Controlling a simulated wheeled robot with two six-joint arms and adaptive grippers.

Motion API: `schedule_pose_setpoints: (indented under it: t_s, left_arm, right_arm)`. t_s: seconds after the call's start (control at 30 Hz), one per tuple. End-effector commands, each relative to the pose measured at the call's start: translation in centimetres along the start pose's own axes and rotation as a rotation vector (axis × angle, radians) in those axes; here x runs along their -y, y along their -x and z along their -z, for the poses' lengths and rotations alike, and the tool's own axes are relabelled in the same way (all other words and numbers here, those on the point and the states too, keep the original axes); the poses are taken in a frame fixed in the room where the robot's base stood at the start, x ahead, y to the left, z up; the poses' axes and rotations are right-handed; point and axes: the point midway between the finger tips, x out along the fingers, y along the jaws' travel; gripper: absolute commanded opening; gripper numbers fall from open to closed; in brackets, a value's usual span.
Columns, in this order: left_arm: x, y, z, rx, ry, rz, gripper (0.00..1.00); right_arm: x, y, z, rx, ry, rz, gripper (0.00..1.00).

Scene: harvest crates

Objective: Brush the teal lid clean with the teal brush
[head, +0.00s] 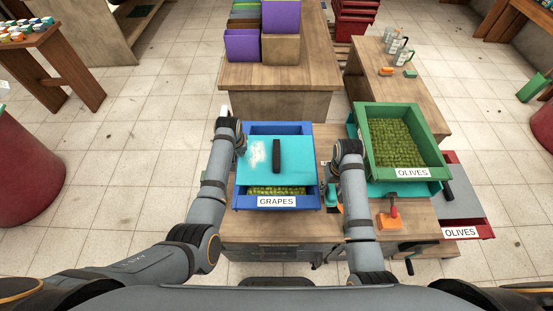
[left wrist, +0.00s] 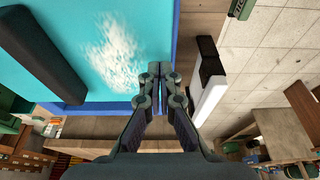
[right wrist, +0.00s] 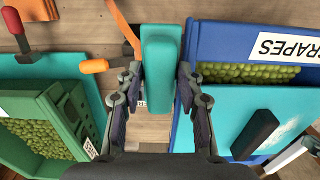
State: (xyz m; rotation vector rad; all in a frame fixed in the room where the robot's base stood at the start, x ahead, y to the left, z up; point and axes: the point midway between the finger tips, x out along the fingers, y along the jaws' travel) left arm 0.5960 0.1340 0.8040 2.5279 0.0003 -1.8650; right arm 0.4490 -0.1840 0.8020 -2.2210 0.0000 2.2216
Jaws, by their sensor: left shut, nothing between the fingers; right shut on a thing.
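The teal lid (head: 300,170) with a black handle (head: 276,156) lies on the blue GRAPES crate (head: 240,203). A whitish dirt patch (head: 257,153) marks its left part and shows large in the left wrist view (left wrist: 112,48). Grapes show along the crate's front, uncovered. My left gripper (left wrist: 160,72) is shut and empty above the lid's edge, near the patch. My right gripper (right wrist: 160,85) is shut on the teal brush (right wrist: 160,50), right of the blue crate in the head view. The brush's bristles cannot be made out.
A green OLIVES crate (head: 433,135) stands right of my right arm, with a red OLIVES crate (head: 470,219) beyond it. A black-and-white object (left wrist: 208,75) is beside the blue crate. Purple crates (head: 243,46) stand behind.

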Motion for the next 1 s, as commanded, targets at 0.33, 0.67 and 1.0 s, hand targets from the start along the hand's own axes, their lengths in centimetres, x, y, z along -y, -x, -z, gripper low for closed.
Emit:
schedule_pose_setpoints:
  t_s: [0.33, 0.67, 1.0]
  left_arm:
    - [0.0, -0.7, -0.2, 0.0, 0.0, 0.0, 0.0]
    - [0.0, -1.4, -0.4, 0.0, 0.0, 0.0, 0.0]
    - [0.0, -1.3, -0.4, 0.0, 0.0, 0.0, 0.0]
  right_arm:
    - [0.0, -0.4, 0.0, 0.0, 0.0, 0.0, 0.12]
    - [0.0, -0.7, 0.0, 0.0, 0.0, 0.0, 0.12]
    - [0.0, -0.4, 0.0, -0.001, 0.0, 0.0, 0.12]
